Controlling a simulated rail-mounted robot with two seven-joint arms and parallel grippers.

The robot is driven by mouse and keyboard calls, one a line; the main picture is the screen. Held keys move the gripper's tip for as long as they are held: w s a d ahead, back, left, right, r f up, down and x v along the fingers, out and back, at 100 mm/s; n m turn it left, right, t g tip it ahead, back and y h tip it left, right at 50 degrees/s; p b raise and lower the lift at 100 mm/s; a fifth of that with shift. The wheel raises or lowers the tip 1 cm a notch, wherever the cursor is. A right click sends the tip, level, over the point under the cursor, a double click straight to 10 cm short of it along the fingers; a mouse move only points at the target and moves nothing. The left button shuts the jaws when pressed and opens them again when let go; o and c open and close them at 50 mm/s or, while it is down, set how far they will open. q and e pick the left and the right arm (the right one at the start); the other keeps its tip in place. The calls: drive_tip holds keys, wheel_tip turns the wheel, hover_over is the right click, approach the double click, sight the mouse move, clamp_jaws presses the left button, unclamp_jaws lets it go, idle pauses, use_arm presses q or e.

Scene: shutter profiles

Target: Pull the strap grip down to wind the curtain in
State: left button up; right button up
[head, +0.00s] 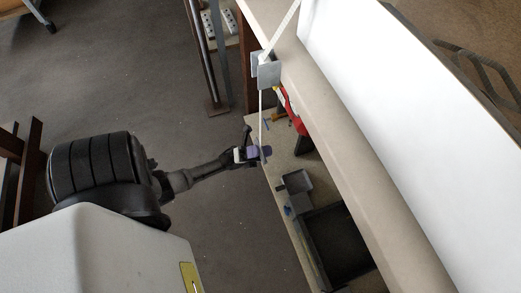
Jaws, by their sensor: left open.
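A thin white strap (261,115) runs from a grey metal bracket (266,70) toward my left gripper. A small purple piece at its end, which looks like the strap grip (264,151), is at the fingertips of my left gripper (257,154). The gripper is open; whether the fingers touch the grip is too small to tell. A long beige roll (345,148) and a broad white sheet or panel (400,120), perhaps the curtain, cross the right side. My right gripper is not in view.
Beyond the gripper, a bench (288,225) holds a dark open tray (335,245), a small grey box (295,182) and a red tool (291,108). A metal post (205,60) stands at the top.

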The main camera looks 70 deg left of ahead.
use_arm(q)
drive_tip(key=shift+c, duration=0.3)
clamp_jaws()
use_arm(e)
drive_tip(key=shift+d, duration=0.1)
